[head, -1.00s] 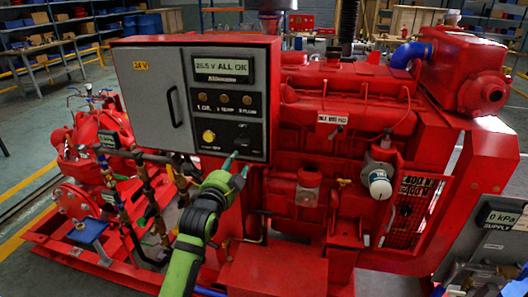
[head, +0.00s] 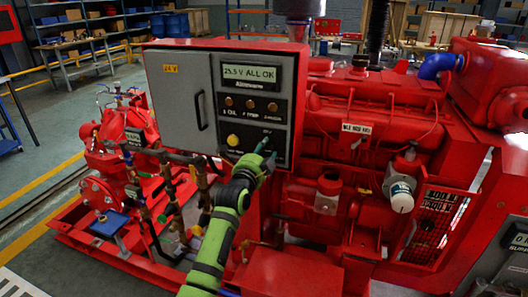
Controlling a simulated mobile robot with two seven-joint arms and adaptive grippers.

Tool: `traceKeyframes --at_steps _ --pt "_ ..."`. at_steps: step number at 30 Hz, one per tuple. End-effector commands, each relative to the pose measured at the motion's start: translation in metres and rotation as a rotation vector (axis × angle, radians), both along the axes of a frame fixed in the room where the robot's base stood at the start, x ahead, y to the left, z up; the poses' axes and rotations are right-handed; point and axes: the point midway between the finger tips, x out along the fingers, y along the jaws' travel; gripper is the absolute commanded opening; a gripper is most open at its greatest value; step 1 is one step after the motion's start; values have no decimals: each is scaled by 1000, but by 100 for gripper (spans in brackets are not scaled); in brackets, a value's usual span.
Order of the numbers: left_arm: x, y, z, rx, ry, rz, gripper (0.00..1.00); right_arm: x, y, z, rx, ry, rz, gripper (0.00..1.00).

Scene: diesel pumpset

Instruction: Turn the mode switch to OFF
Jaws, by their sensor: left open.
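The grey control panel (head: 222,92) is set in a red cabinet, and its display (head: 251,73) reads ALL OK. A row of small brown round buttons sits below the display, with a yellow button (head: 233,140) lower left. The mode switch area is at the panel's lower right, beside the yellow button. The switch itself is small, dark and mostly hidden behind my fingers. My right gripper is out of view.
The panel's door handle (head: 201,111) juts out left of the buttons. Pipes and valves (head: 205,185) lie below the cabinet. The red engine with a white filter (head: 401,192) stands to the right. Open floor (head: 40,125) lies at the left.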

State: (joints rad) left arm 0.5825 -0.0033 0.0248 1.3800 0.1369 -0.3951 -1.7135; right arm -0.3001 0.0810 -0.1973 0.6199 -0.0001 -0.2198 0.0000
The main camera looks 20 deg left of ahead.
Motion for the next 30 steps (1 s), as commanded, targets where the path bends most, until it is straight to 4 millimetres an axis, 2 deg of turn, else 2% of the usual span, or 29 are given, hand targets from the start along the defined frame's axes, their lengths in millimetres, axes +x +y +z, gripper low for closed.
traceKeyframes --at_steps 3,4,7,20,30 --pt "0 0 0 0 0 0 44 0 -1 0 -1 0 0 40" --pt "0 0 0 0 0 0 40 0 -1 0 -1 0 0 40" --pt "0 0 0 0 0 0 0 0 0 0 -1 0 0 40" --pt "0 0 0 -31 1 0 0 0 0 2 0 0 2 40" --pt "0 -1 2 -243 9 -1 0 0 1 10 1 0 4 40"
